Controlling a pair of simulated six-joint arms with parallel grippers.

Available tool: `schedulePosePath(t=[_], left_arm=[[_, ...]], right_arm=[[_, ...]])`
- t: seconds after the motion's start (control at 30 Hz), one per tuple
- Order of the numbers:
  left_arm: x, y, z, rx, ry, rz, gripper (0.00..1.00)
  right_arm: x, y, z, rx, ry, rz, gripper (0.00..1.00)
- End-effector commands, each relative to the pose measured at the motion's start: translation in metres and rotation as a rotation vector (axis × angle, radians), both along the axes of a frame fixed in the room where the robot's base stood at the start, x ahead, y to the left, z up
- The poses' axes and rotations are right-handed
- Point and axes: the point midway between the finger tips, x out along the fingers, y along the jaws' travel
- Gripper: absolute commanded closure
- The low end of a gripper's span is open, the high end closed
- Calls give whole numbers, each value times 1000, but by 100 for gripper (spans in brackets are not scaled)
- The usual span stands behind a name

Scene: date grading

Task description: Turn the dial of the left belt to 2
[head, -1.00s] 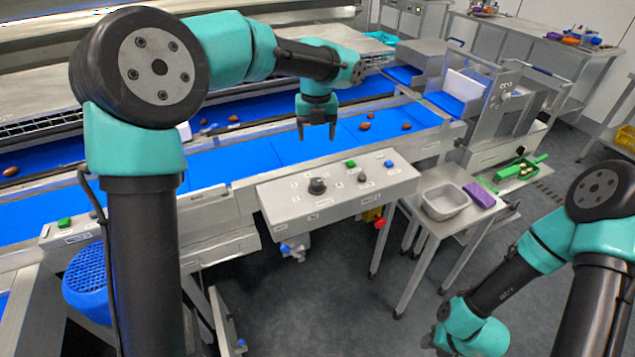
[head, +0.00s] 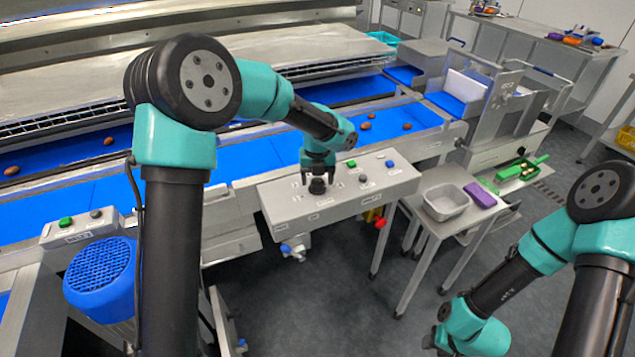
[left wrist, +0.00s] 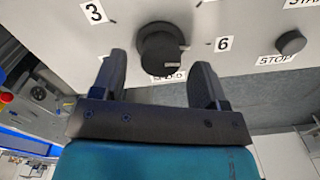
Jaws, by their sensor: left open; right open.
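A black speed dial (head: 317,187) stands up from the grey control panel (head: 352,203). My left gripper (head: 318,178) is open and empty, pointing down just over the dial, with its fingers on either side of it in the head view. In the left wrist view the dial (left wrist: 160,45) sits beyond and between the open fingertips (left wrist: 160,65), with a visible gap at each side. The dial's pointed setting cannot be read. My right gripper (head: 440,345) is low at the bottom right.
The panel also carries a green button (head: 351,163), a black button (head: 363,178) and a blue knob (head: 389,163). A red knob (head: 380,222) sits below it. Blue belts (head: 260,160) with dates run behind. A cart with a grey tub (head: 446,203) stands right.

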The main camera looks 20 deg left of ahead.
Motion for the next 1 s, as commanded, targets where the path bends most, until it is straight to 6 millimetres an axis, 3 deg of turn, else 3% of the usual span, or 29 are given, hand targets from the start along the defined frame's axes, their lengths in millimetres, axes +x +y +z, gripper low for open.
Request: schedulePosePath(t=[0.2,0.5,1.0], left_arm=[[0,0,-18,0,0,0,33],[0,0,-19,0,0,0,34],[0,0,-19,0,0,0,82]], right_arm=[[0,0,0,0,0,0,57],[0,0,0,0,0,0,57],[0,0,0,0,0,0,57]])
